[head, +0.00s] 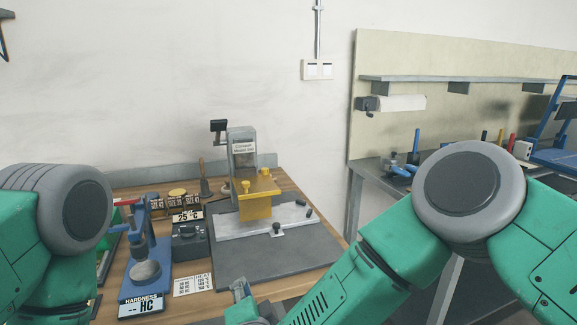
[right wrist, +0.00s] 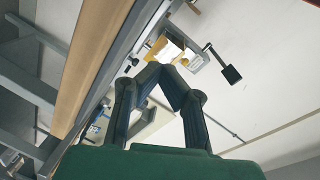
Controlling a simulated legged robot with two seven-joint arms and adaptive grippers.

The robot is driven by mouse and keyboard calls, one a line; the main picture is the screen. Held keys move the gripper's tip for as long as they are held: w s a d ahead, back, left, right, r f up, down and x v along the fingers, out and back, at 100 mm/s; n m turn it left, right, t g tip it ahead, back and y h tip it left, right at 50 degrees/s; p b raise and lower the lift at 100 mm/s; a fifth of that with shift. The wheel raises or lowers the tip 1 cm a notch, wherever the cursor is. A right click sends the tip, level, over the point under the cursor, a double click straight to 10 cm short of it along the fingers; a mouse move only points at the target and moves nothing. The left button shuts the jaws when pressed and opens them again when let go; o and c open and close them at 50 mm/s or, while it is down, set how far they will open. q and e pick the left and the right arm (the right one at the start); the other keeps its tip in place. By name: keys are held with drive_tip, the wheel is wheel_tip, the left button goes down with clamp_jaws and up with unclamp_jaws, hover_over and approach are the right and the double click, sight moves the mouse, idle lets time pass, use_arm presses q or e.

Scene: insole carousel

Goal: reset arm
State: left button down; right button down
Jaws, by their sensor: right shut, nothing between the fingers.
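My right gripper (head: 241,291) shows at the bottom centre of the head view, in front of the workbench's front edge, partly cut off by the frame. In the right wrist view its two dark fingers (right wrist: 158,73) meet at the tips, shut and empty. My right arm comes in from the right, bent at a grey joint. Of my left arm only green and grey links show at the left edge of the head view; its gripper is out of sight.
A wooden bench (head: 327,248) carries a grey press with a yellow block (head: 256,207), a blue hardness tester (head: 146,270), a grey control box (head: 188,240) and a dark mat (head: 270,263). A second bench with a shelf (head: 430,80) and tools stands at the right.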

drive_tip(key=s+d+f+n+g, duration=0.4)
drive_tip(key=s+d+f, duration=0.3)
drive_tip(key=d+f, duration=0.25)
drive_tip(key=s+d+f+n+g, duration=0.4)
drive_tip(key=s+d+f, duration=0.35)
drive_tip(key=f, duration=0.25)
drive_tip(key=s+d+f+n+g+h, duration=0.1)
drive_tip(key=s+d+g+h, duration=0.1)
drive_tip(key=s+d, duration=0.7)
drive_tip(key=s+d+f+n+g+h, duration=0.1)
drive_tip(key=s+d+f+g+h, duration=0.1)
drive_tip(key=s+d+g, duration=0.3)
drive_tip(key=s+d, duration=0.4)
drive_tip(key=d, duration=0.1)
drive_tip(key=shift+f+n, duration=0.15)
drive_tip(key=shift+n, duration=0.15)
drive_tip(key=shift+d+f, duration=0.1)
drive_tip(key=shift+d, duration=0.15)
drive_tip(key=shift+a, duration=0.15)
